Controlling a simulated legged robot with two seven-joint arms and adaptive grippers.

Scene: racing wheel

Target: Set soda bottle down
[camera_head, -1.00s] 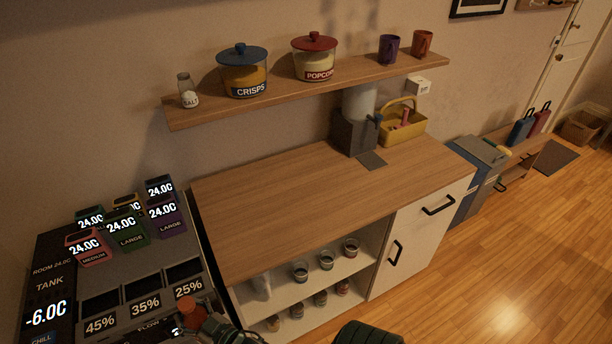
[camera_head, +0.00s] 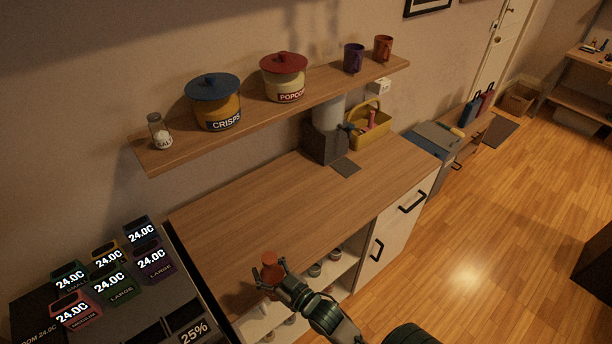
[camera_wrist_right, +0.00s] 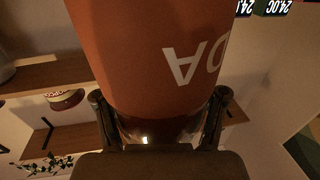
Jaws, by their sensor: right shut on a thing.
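My right gripper (camera_head: 279,287) is shut on the soda bottle (camera_head: 269,262), whose orange-red top shows in the head view at the front edge of the wooden counter (camera_head: 300,200). In the right wrist view the bottle (camera_wrist_right: 150,55) fills the upper middle, with an orange label and pale letters and a dark, glassy part between the two fingers (camera_wrist_right: 160,125). I cannot tell whether the bottle touches the counter. Its lower part is hidden in the head view. My left gripper is not in view.
The counter's middle is clear. A dark dispenser (camera_head: 325,143) with a mat (camera_head: 345,167) and a yellow basket (camera_head: 370,128) stand at its back. A wall shelf (camera_head: 240,115) with jars and mugs overhangs it. The cooling unit (camera_head: 150,310) is at left.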

